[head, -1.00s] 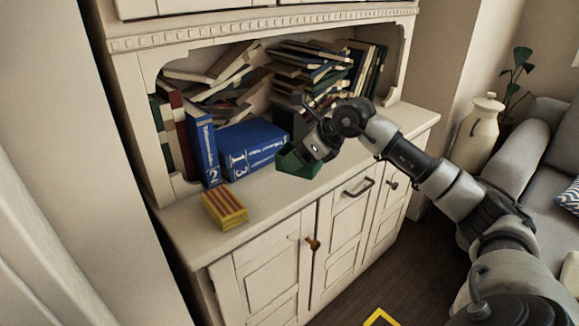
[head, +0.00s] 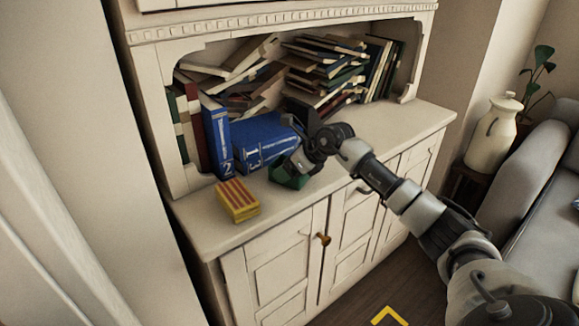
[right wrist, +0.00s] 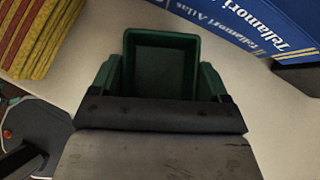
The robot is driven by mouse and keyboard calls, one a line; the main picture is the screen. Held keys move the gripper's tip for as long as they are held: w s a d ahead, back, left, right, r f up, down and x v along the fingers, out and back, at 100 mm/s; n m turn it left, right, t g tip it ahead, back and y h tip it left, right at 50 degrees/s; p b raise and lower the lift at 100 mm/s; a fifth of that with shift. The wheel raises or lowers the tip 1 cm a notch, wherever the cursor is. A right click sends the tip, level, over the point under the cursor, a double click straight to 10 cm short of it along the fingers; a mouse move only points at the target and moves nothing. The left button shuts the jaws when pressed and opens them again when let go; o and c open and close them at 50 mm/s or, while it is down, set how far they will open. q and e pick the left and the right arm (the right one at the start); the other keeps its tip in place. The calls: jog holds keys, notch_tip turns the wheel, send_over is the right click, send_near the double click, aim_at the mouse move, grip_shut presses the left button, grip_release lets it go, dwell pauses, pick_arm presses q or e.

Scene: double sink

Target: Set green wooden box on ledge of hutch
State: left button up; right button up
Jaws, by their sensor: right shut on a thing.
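The green wooden box (head: 288,177) is at the ledge (head: 350,146) of the cream hutch, in front of the blue books. In the right wrist view the green box (right wrist: 162,65) is open-topped and sits at the jaws, over the pale ledge surface. My right gripper (head: 296,163) is shut on the box from above. I cannot tell whether the box's underside touches the ledge. The dark gripper body hides the near part of the box. My left gripper is not in view.
A yellow and red striped block (head: 237,201) stands on the ledge to the left of the box. Blue books (head: 262,140) stand close behind it, and piled books fill the alcove. The ledge to the right is clear. A cream jug (head: 495,132) stands beyond the hutch.

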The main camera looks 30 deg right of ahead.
jog(key=o, duration=0.5)
jog(key=shift+f, duration=0.1)
jog(key=o, duration=0.5)
jog(key=shift+c, duration=0.2)
jog(key=shift+s+d+r, duration=0.1)
jog(key=shift+r, duration=0.2)
jog(key=v, duration=1.1)
jog(key=shift+s+r, duration=0.2)
jog(key=shift+s, duration=0.05)
